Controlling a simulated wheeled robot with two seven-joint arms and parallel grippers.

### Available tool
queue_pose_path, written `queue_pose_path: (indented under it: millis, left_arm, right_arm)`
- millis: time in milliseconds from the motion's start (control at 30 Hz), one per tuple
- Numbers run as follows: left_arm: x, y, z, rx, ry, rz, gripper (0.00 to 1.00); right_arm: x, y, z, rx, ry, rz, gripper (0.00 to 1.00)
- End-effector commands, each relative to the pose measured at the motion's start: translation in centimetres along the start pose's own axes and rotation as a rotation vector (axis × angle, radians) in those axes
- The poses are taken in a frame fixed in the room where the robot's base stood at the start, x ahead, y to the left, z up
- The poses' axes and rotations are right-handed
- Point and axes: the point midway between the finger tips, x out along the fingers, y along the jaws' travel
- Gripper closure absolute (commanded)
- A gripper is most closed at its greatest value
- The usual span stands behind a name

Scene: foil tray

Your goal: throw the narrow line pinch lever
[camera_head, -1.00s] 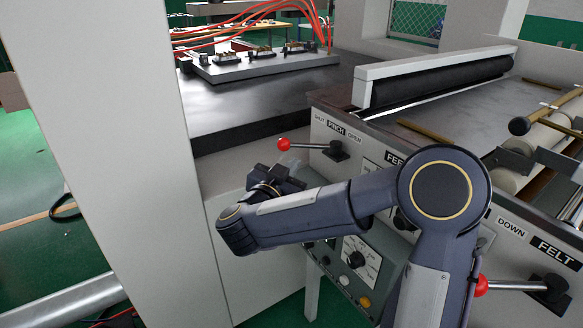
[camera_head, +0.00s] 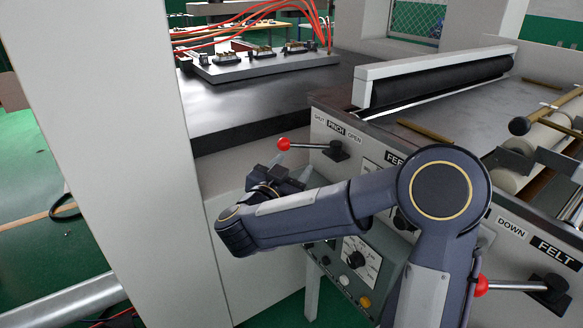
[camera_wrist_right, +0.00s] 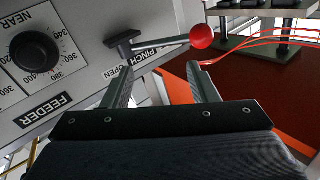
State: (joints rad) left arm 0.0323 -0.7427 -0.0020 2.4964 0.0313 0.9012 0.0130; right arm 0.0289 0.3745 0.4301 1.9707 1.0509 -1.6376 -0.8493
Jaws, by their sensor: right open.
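The pinch lever (camera_head: 312,147) is a thin rod with a red ball knob, on a black mount on the grey panel below the PINCH label. The rod points left, to the SHUT side. My right gripper (camera_head: 290,167) is just below the knob, open and empty. In the right wrist view, the pinch lever (camera_wrist_right: 174,42) crosses ahead of the spread fingertips of my right gripper (camera_wrist_right: 163,69). The red knob is beyond the right finger, and no contact shows. My left gripper is out of view.
Another red-knobbed lever, FELT (camera_head: 515,286), is at lower right. A pale upright panel (camera_head: 115,130) fills the left. In the wrist view, the FEEDER dial (camera_wrist_right: 36,53) is at left.

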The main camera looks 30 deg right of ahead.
Motion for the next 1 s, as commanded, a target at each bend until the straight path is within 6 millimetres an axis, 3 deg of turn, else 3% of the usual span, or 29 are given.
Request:
queue_pose_path:
  millis: [400, 800, 1000]
  left_arm:
    - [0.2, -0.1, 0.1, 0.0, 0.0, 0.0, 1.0]
    - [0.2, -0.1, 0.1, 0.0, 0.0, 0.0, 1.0]
    - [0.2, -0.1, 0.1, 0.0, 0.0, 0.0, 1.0]
  right_arm:
    - [-6.4, -0.1, 0.1, 0.0, 0.0, -0.005, 0.47]
    - [-7.5, 0.0, 0.0, 0.0, 0.0, -0.001, 0.47]
    - [-6.9, -0.7, -0.6, 0.05, -0.013, -0.077, 0.72]
